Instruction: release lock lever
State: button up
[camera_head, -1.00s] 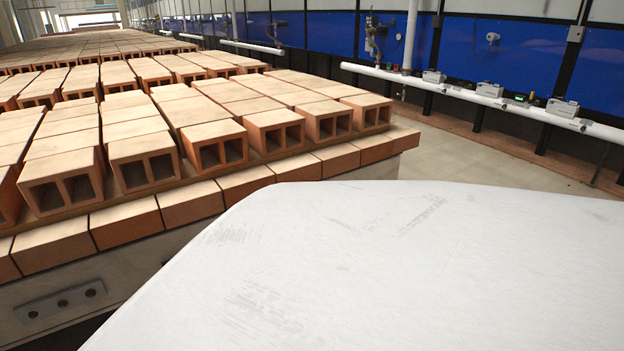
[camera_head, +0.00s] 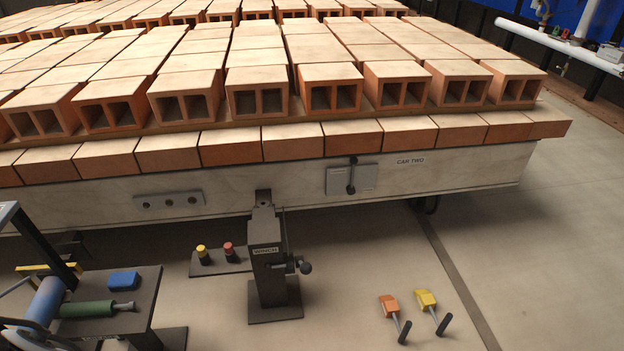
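A black lever (camera_head: 351,176) stands about upright on a grey plate (camera_head: 366,181) on the side of the pale car marked CAR TWO (camera_head: 450,174). A dark post (camera_head: 265,262) with a small label stands on the floor in front of the car. A second black lever with a round knob (camera_head: 304,267) sticks out from its right side. The post's top meets a notch in the car's side. I cannot tell which of the two is the lock lever. My gripper is not in view.
Hollow bricks (camera_head: 331,84) fill the car's top. Beside the post is a base with yellow and red buttons (camera_head: 228,249). A bench with rollers (camera_head: 88,309) is at lower left. Orange (camera_head: 389,305) and yellow (camera_head: 426,300) handled pieces lie on otherwise clear floor at right.

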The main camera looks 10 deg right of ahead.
aim_at(350, 190)
jog(key=z, duration=0.55)
jog(key=i+z, duration=0.15)
jog(key=i, duration=0.6)
jog(key=i+j+z, duration=0.1)
jog(key=i, duration=0.7)
